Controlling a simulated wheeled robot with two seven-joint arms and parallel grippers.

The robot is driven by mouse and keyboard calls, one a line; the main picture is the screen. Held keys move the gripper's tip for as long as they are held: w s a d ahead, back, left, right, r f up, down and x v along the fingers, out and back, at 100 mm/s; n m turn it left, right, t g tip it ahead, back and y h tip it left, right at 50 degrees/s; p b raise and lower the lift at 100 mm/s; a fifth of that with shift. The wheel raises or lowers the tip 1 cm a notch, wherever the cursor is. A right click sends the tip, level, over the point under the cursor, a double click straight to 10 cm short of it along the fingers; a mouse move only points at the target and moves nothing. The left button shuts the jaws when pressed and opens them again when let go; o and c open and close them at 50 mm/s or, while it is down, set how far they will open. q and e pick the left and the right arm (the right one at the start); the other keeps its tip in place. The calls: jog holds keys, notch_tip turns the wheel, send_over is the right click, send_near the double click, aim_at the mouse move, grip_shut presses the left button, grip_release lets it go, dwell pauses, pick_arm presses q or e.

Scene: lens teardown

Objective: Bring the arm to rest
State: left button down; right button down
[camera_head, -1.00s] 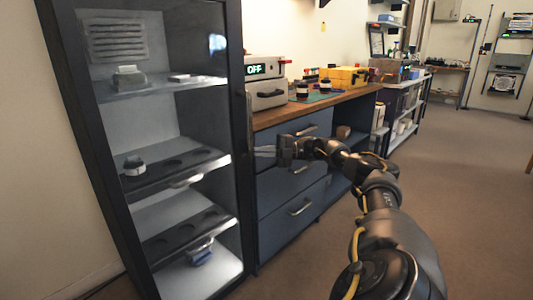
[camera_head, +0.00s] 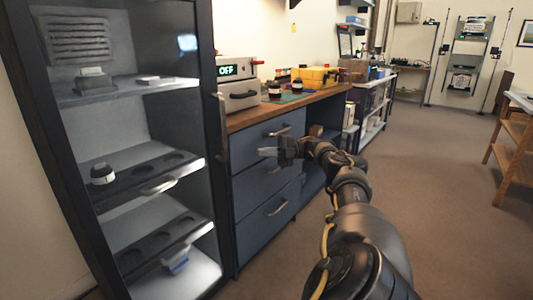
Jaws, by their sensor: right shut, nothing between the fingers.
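My right arm comes in from the bottom right and reaches toward the blue drawer unit. My right gripper (camera_head: 268,151) is shut and empty, and it points left in front of the drawers (camera_head: 262,182). It stands to the right of the open cabinet (camera_head: 222,190), apart from its contents. My left gripper does not show.
The tall cabinet holds a black-and-white lens part (camera_head: 102,174) on a slotted shelf. On the wooden counter (camera_head: 262,114) stand a device reading OFF (camera_head: 237,82), two small jars and a yellow box (camera_head: 315,77). A wooden table (camera_head: 512,150) stands at right. The brown floor between is clear.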

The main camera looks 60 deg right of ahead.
jog(key=shift+s+d, duration=0.2)
jog(key=shift+s, duration=0.15)
